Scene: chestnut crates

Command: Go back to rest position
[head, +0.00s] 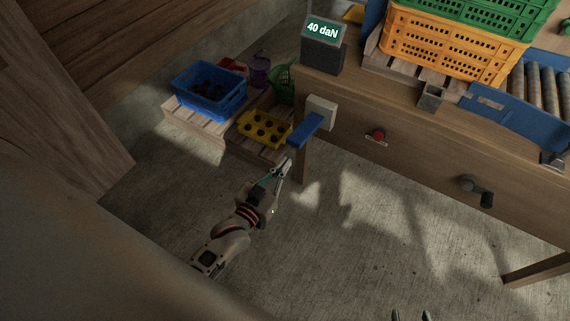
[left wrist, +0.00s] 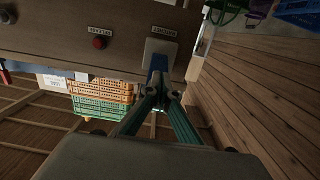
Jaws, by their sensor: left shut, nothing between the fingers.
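My left gripper (head: 287,164) is shut and empty, low in front of the left end of the wooden bench. Its fingertips are close to the free end of a blue lever (head: 305,129) on a pale box (head: 321,111); I cannot tell if they touch. In the left wrist view, the shut fingers (left wrist: 158,95) meet in front of the blue lever (left wrist: 158,63), below its pale plate (left wrist: 160,50). Only the tips of my right gripper (head: 411,315) show at the bottom edge of the head view, apart, with nothing visible between them.
The bench front (head: 420,150) carries a red button (head: 378,135) and a dark crank (head: 475,190). A display (head: 323,45) reads 40 daN. Orange (head: 450,48) and green crates stand on the bench. A blue crate (head: 208,92) and yellow tray (head: 264,131) stand left. Concrete floor before the bench is clear.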

